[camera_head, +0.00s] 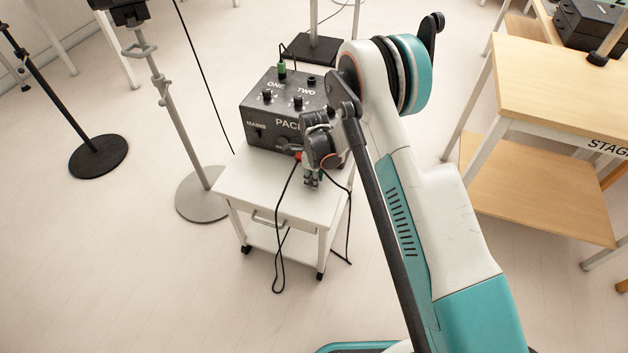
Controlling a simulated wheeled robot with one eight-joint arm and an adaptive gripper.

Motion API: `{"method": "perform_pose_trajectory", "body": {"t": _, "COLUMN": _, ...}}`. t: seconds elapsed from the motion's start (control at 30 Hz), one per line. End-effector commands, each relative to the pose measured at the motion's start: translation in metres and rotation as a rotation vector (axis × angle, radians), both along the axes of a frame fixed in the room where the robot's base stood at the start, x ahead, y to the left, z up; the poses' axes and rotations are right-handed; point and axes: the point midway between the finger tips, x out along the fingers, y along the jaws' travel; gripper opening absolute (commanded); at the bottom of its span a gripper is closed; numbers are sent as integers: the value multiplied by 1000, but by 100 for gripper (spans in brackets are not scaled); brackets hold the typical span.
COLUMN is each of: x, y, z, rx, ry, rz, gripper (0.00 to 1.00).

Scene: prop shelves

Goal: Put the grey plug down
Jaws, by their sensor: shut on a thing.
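My gripper (312,180) points down over the front part of the white trolley top (262,190), in front of the dark control box (262,128). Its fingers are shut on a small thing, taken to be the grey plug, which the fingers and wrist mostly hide. I cannot tell whether the plug touches the trolley top. A red plug (298,156) shows just left of my wrist, with a black cable hanging over the trolley's front edge. A small green piece (321,175) shows beside the fingers.
A green plug (282,69) stands in the box's top, its cable rising. Another black cable (349,225) hangs at the trolley's right. The trolley top's front left is bare. A grey stand (201,193) is at left, a wooden table (545,90) at right.

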Motion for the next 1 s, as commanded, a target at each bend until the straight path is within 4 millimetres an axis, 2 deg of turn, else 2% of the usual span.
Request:
{"method": "perform_pose_trajectory", "body": {"t": 0.33, "x": 0, "y": 0, "z": -2, "rx": 0, "ry": 0, "rz": 0, "gripper": 0}}
{"method": "perform_pose_trajectory", "body": {"t": 0.37, "x": 0, "y": 0, "z": -2, "rx": 0, "ry": 0, "rz": 0, "gripper": 31}}
{"method": "perform_pose_trajectory", "body": {"t": 0.4, "x": 0, "y": 0, "z": -2, "rx": 0, "ry": 0, "rz": 0, "gripper": 40}}
{"method": "perform_pose_trajectory", "body": {"t": 0.43, "x": 0, "y": 0, "z": -2, "rx": 0, "ry": 0, "rz": 0, "gripper": 44}}
{"method": "perform_pose_trajectory", "body": {"t": 0.8, "x": 0, "y": 0, "z": 1, "rx": 0, "ry": 0, "rz": 0, "gripper": 44}}
{"method": "perform_pose_trajectory", "body": {"t": 0.87, "x": 0, "y": 0, "z": 6, "rx": 0, "ry": 0, "rz": 0, "gripper": 44}}
{"method": "perform_pose_trajectory", "body": {"t": 1.0, "x": 0, "y": 0, "z": 29, "rx": 0, "ry": 0, "rz": 0, "gripper": 44}}
